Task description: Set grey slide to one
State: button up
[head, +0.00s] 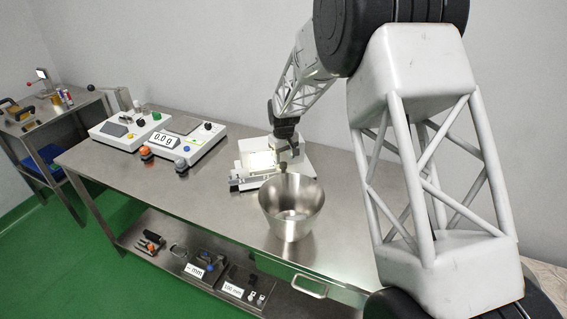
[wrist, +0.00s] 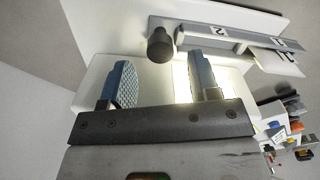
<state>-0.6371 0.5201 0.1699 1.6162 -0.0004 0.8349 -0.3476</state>
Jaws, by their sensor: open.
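The white device with a lit panel (head: 258,161) stands on the steel table. A grey rail (wrist: 232,36) runs along its edge in the wrist view, with a label that looks like 2 and another marking farther right. I take this rail to be part of the grey slide, but its setting cannot be read surely. A dark round knob (wrist: 160,45) stands beside the rail's left end. My gripper (wrist: 163,80) is open, its blue pads apart with nothing between them. The knob appears just beyond the fingertips. In the head view my gripper (head: 286,143) is over the device.
A steel bowl (head: 290,208) stands close in front of the device. A scale reading 0.0 g (head: 187,142) and another white instrument (head: 128,128) stand left. A lower shelf holds several small items. Bare table (head: 180,185) lies at the front left.

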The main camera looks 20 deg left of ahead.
aim_at(284, 163)
jog(key=shift+f, duration=1.55)
